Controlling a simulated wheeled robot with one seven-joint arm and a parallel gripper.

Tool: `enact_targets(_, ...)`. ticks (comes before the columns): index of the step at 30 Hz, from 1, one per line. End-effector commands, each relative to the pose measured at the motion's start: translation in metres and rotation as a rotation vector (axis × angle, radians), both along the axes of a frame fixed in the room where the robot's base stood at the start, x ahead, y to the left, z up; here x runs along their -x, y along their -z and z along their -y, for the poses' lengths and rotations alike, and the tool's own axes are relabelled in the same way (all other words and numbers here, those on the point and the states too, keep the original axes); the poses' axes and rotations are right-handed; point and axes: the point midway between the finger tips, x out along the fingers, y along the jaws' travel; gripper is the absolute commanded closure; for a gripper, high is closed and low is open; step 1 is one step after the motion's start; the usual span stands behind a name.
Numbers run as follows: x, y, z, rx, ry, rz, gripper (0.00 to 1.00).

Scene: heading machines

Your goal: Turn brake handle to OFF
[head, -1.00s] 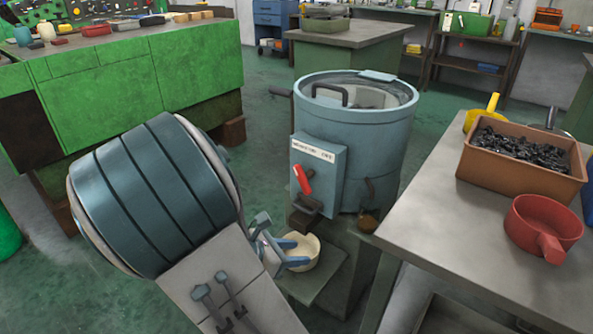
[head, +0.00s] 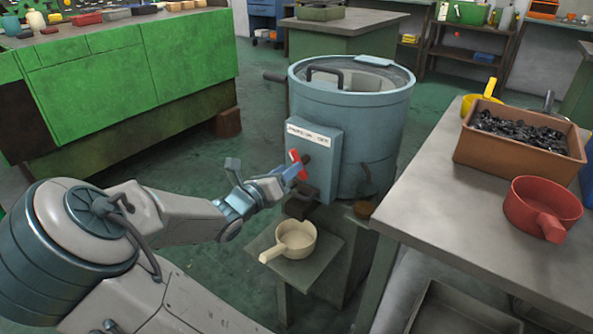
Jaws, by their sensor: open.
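The brake handle (head: 295,157) is a small red lever on the front of a blue-grey box (head: 322,150) with a white label strip. The box is fixed to a round blue-grey drum machine (head: 362,115). The label text is too small to read surely. My gripper (head: 293,174) is open, right at the handle, overlapping its lower part in the head view. The red shows above and beside the fingers. I cannot tell whether the fingers touch it or stand around it.
A cream pan (head: 296,238) sits on a low stand (head: 325,258) below my gripper. At right, a grey table (head: 420,192) holds a brown bin (head: 515,157) of dark pieces, a red pan (head: 542,205) and a yellow scoop (head: 482,97). A green bench (head: 120,85) stands at left.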

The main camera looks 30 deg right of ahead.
Motion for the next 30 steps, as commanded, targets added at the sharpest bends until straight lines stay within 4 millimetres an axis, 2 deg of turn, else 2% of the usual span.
enact_targets(3,-0.007,0.004,0.022,-0.001,0.004,0.003,0.58)
enact_targets(9,-0.015,0.002,0.041,-0.001,0.000,0.003,0.58)
enact_targets(20,-0.016,0.000,0.046,-0.002,0.000,0.001,0.58)
enact_targets(23,-0.016,0.000,0.046,-0.002,0.000,0.001,0.83)
enact_targets(24,-0.016,0.000,0.046,-0.001,0.000,0.002,0.94)
enact_targets(25,-0.016,0.000,0.046,-0.001,0.000,0.002,1.00)
enact_targets(30,-0.016,0.000,0.044,-0.002,0.000,0.003,1.00)
